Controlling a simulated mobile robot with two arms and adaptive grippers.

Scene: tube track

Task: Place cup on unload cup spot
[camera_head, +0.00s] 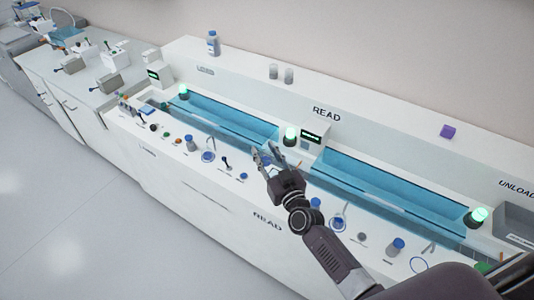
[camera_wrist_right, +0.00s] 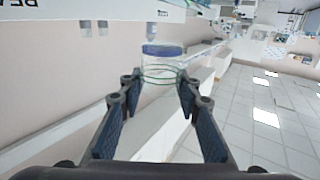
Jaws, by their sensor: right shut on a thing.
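My right gripper (camera_head: 268,155) is over the front edge of the white bench, near the middle of its channel. In the right wrist view, the two fingers of the right gripper (camera_wrist_right: 160,88) are shut on a clear cup (camera_wrist_right: 162,72) with a blue band at its top and thin green rings. The cup is too clear and small to make out in the head view. The word UNLOAD (camera_head: 516,187) is on the bench's back panel at the far right, above a grey bin (camera_head: 515,222). I cannot make out a marked cup spot there. My left gripper is not in view.
A long channel with blue panels (camera_head: 375,185) runs along the bench, with green-lit posts (camera_head: 291,136) beside it. Small blue-capped containers (camera_head: 395,246) and rings line the front ledge. A blue-capped bottle (camera_head: 213,44) and a purple block (camera_head: 448,131) are at the back.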

